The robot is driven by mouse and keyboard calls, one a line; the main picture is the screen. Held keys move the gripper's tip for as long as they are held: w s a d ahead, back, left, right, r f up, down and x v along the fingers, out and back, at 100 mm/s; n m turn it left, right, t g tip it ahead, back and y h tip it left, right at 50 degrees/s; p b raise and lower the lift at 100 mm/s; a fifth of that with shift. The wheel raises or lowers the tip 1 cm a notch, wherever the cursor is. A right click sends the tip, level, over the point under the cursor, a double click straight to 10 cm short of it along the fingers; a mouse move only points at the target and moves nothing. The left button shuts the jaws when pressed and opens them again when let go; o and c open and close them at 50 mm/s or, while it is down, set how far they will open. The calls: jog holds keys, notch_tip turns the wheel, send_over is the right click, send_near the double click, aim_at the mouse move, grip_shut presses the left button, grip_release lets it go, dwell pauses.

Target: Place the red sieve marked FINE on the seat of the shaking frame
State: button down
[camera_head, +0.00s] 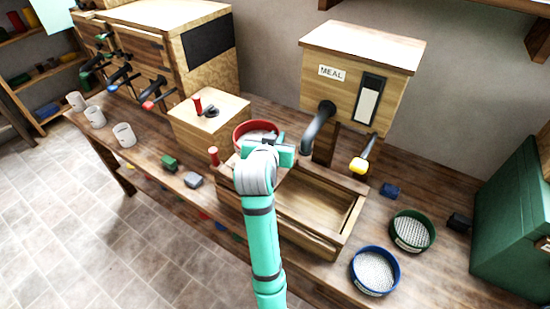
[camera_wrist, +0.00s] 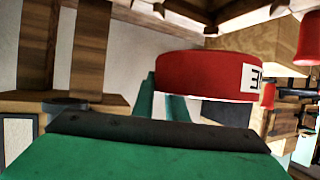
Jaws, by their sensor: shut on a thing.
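The red sieve (camera_head: 241,128) is round with a pale inside. My gripper (camera_head: 280,150) is shut on its near rim, above the left end of the wooden shaking frame (camera_head: 345,240). My arm hides much of the sieve and of the frame's left part. I cannot tell whether the sieve touches the frame.
A MEAL bin (camera_head: 345,100) with a dark spout and yellow-tipped lever stands behind. A box with a red handle (camera_head: 210,125) is just left; a red knob (camera_head: 213,156) is close. Blue (camera_head: 357,285) and green (camera_head: 398,245) sieves lie at right, near a green container (camera_head: 515,225).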

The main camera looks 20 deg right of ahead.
notch_tip(320, 180, down, 9)
jog(key=shift+r, duration=0.2)
jog(key=c, duration=1.7)
grip_release()
jog(key=shift+c, duration=0.2)
jog(key=v, duration=1.2)
